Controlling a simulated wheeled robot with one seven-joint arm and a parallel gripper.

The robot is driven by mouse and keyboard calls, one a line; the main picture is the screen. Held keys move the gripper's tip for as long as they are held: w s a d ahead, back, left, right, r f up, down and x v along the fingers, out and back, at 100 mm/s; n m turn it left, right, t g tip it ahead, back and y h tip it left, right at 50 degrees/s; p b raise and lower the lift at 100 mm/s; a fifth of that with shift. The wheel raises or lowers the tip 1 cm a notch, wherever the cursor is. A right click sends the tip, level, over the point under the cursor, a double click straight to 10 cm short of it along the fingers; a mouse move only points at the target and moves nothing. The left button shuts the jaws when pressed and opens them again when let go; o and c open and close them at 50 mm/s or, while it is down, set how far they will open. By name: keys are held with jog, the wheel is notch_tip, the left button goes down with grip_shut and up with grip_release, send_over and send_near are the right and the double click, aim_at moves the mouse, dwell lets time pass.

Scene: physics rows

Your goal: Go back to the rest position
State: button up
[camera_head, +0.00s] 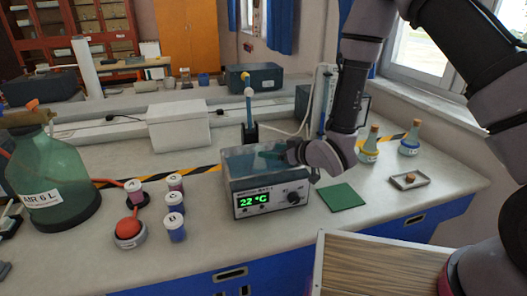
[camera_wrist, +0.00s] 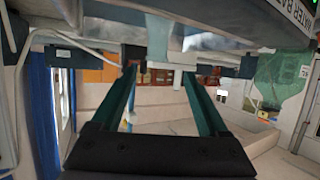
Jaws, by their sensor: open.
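My gripper (camera_head: 270,154) is at the water bath (camera_head: 262,201), its teal fingers showing over the bath's open top in the head view. In the wrist view my gripper (camera_wrist: 160,72) has its two fingers spread apart, and I see nothing held between them. The wrist picture is upside down, with the bath (camera_wrist: 222,14) along its top edge. The bath's display reads 22 °C. My arm comes in from the right of the head view, and my wrist hides the bath's back right corner.
Several labelled cups (camera_head: 174,203) and a red bulb (camera_head: 129,227) stand left of the bath, near a large green bottle (camera_head: 60,180). Right of it are a green mat (camera_head: 341,197), two flasks (camera_head: 409,143) and a small tray (camera_head: 409,181). A wooden surface (camera_head: 375,266) is nearest.

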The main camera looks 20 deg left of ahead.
jog(key=shift+s+d+r, duration=0.3)
jog(key=shift+d+r, duration=0.2)
jog(key=shift+d, duration=0.15)
jog(key=shift+s+d+r, duration=0.25)
jog(key=shift+d+r, duration=0.25)
jog(key=shift+d, duration=0.1)
jog(key=w+d+r+m+t+h, duration=0.1)
jog(key=w+d+r+m+h, duration=0.3)
jog(key=d+r, duration=0.65)
jog(key=w+d+r+m+t+h, duration=0.1)
jog(key=w+d+r+m+h, duration=0.3)
jog(key=d+r, duration=0.6)
jog(key=s+d+r+m+g+h, duration=0.1)
jog(key=s+d+r+m, duration=0.1)
jog(key=s+d+r, duration=0.35)
jog(key=s+d+r+m+h, duration=0.1)
jog(key=s+d+r+m, duration=0.15)
jog(key=d, duration=0.55)
jog(key=s+d+r+m, duration=0.1)
jog(key=s+d+r, duration=0.1)
jog(key=s, duration=0.4)
jog(key=s+d+r+m+g, duration=0.1)
jog(key=s+m, duration=0.1)
jog(key=s, duration=0.5)
jog(key=shift+d+r+g+y, duration=0.3)
jog(key=shift+d+r, duration=0.05)
